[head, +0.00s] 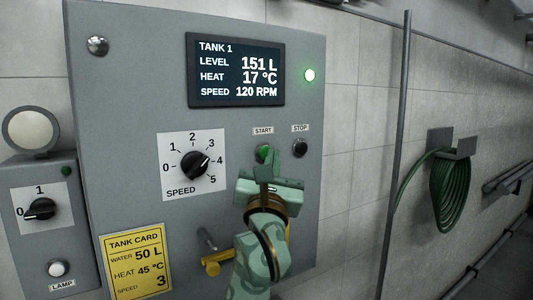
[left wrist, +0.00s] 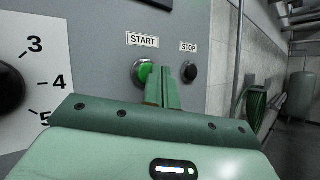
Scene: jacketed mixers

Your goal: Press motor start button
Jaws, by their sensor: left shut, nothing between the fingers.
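The green START button (head: 262,151) is on the grey control panel (head: 120,110), under its START label. It also shows in the left wrist view (left wrist: 142,70), partly covered by my fingers. My left gripper (head: 269,168) is shut and empty, in front of the panel at the button's lower right. In the left wrist view its fingertips (left wrist: 163,68) overlap the button's right side; I cannot tell whether they touch it. The black STOP button (head: 300,147) is just right of it and also shows in the left wrist view (left wrist: 190,70). My right gripper is not in view.
The screen (head: 236,70) reads 151 L, 17 °C and 120 RPM, and a green light (head: 309,75) glows beside it. The speed knob (head: 194,165) is left of START. A yellow tank card (head: 136,262) and yellow-handled valve (head: 212,264) are below. A grey pole (head: 396,150) stands right.

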